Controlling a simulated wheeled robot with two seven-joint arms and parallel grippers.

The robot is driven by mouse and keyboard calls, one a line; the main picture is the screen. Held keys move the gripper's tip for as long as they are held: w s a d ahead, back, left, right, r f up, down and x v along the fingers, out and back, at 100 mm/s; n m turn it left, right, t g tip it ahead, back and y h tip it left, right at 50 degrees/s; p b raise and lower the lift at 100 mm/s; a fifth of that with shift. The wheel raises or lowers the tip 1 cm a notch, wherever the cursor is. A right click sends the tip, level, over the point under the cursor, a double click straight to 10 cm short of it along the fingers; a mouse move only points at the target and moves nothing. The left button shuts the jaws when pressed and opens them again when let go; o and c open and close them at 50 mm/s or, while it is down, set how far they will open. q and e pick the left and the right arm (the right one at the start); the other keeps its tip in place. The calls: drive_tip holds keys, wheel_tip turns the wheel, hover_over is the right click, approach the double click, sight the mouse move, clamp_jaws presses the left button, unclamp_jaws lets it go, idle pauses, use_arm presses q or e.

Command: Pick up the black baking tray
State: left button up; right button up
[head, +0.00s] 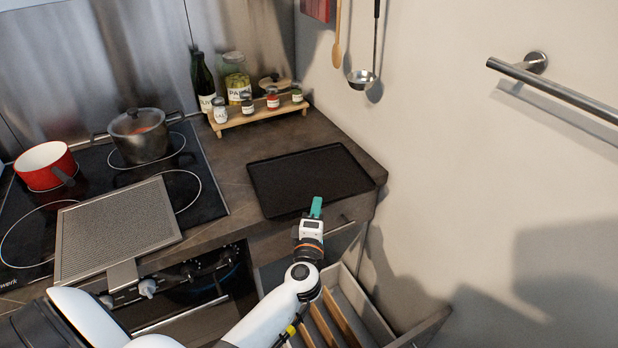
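The black baking tray (310,178) lies flat on the dark counter, right of the stove and close to the wall. My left gripper (316,208) is at the tray's front edge, its teal fingertip pointing toward the tray. The fingers overlap in this view, so I cannot tell whether they are open or shut, or whether they touch the tray. The tray lies flat on the counter. My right gripper is not in view.
An open drawer (345,305) with wooden dividers is below the counter, under my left arm. A wooden rack (258,115) with several jars stands behind the tray. A red pot (45,165), a glass-lidded pot (139,136) and a mesh splatter screen (115,228) are on the stove.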

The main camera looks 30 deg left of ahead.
use_arm(q)
drive_tip(key=shift+w+a, duration=0.25)
drive_tip(key=shift+w, duration=0.25)
drive_tip(key=shift+s, duration=0.1)
clamp_jaws()
drive_tip(key=shift+d, duration=0.1)
